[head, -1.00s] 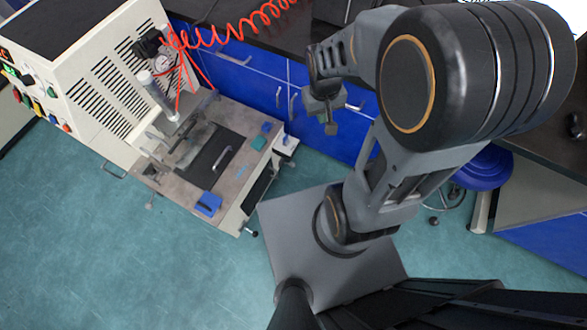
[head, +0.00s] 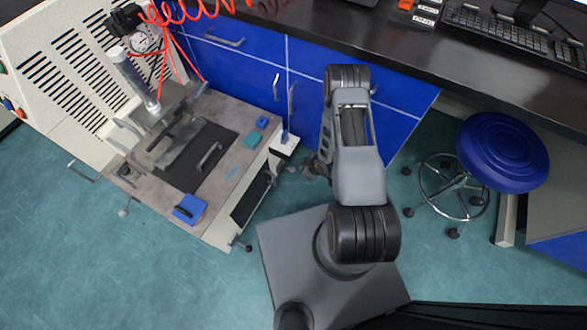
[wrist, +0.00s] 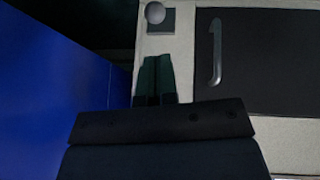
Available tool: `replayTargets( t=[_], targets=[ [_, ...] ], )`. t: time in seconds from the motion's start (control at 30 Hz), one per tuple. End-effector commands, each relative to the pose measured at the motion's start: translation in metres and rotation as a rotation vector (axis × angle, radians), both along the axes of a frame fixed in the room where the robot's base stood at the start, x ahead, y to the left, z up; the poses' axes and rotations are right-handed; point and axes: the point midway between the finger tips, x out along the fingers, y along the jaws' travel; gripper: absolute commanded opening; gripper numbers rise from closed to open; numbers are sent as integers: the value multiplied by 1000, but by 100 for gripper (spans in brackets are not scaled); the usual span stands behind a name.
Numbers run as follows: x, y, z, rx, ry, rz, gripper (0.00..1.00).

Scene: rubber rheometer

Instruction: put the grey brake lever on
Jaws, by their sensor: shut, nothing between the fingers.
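In the head view my gripper is low beside the machine's right side, mostly hidden by my arm, and the lever cannot be made out.
A blue cabinet (wrist: 55,75) is close on the left in the wrist view. A pale round knob (wrist: 155,13) is above my fingers. In the head view the machine table (head: 222,105) carries blue and green blocks. A blue stool (head: 502,150) stands right, with open floor between.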

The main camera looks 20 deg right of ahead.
Motion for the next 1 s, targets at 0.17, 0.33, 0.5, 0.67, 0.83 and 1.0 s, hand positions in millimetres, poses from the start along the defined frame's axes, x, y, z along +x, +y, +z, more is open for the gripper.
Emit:
replayTargets(
  t=[0.17,0.33,0.5,0.67,0.83,1.0],
  targets=[
    [8,3,5,8,-55,27,0],
    [8,3,6,9,-58,28,0],
    [9,4,4,8,-57,28,0],
    [15,8,-9,7,-56,29,0],
    [29,16,-33,7,-57,29,0],
    [41,24,-54,7,-56,29,0]
  ],
)
